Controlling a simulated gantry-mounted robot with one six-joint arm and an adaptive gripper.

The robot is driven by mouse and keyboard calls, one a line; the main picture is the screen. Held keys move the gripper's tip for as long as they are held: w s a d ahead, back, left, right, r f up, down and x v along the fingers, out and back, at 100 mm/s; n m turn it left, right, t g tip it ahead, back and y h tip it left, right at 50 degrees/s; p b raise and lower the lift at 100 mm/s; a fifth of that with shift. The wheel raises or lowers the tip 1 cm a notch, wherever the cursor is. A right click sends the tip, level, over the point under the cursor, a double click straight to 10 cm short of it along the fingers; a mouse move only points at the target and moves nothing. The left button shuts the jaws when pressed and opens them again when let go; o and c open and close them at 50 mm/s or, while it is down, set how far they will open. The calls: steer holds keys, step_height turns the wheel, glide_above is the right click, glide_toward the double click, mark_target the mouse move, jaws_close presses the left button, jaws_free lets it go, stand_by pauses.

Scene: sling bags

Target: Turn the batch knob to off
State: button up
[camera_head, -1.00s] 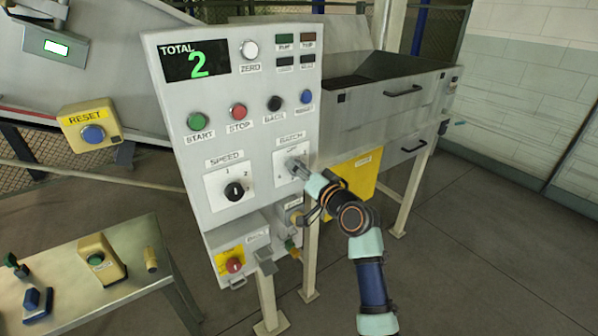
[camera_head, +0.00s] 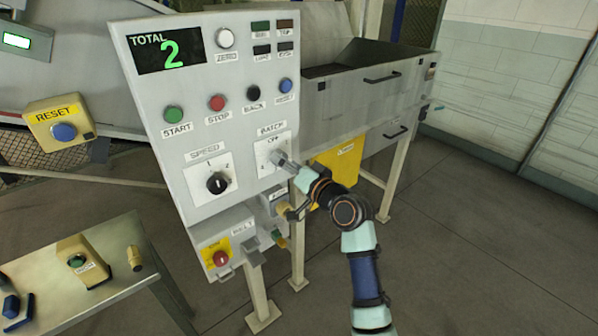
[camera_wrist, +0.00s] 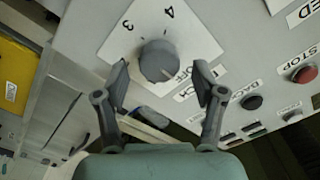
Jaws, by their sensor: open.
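The grey batch knob (camera_wrist: 158,60) sits on a white plate (camera_wrist: 138,25) marked 3, 4 and OFF in the wrist view. My gripper (camera_wrist: 160,82) is open, with one finger on each side of the knob; I cannot tell whether either finger touches it. The knob's pointer line lies toward the lower right, near the OFF label (camera_wrist: 183,72). In the head view my gripper (camera_head: 281,160) is at the batch plate (camera_head: 265,150) and mostly hides the knob.
The speed knob (camera_head: 217,182) is left of the batch plate. Start (camera_head: 173,114), stop (camera_head: 217,102) and back (camera_head: 254,93) buttons sit above. A yellow panel (camera_head: 340,168) lies behind my arm. A small table (camera_head: 100,300) stands at lower left.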

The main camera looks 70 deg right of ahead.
steer(key=v, duration=0.9)
steer(key=shift+s, duration=0.25)
steer(key=shift+a, duration=0.1)
steer(key=w+a+f+n+y, duration=0.2)
steer(key=w+a+n, duration=0.15)
steer(key=a, duration=0.55)
steer(key=w+a+f+n+y+p, duration=0.15)
steer(key=w+a, duration=0.25)
steer(key=a, duration=0.4)
steer(key=w+a+f+n+y, duration=0.1)
steer(key=w+a+n+y, duration=0.2)
steer(key=a, duration=0.6)
steer(key=s+a+f+n+g+y, duration=0.1)
steer(key=s+a+f+n+g, duration=0.15)
steer(key=a, duration=0.95)
steer(key=s+a+f+n+g+y, duration=0.15)
steer(key=a+n, duration=0.25)
steer(key=a, duration=0.9)
step_height(320, 180, up, 39)
steer(key=d+t+p, duration=0.1)
steer(key=p, duration=3.7)
steer(key=shift+s+d+p, duration=0.2)
steer(key=shift+p, duration=0.15)
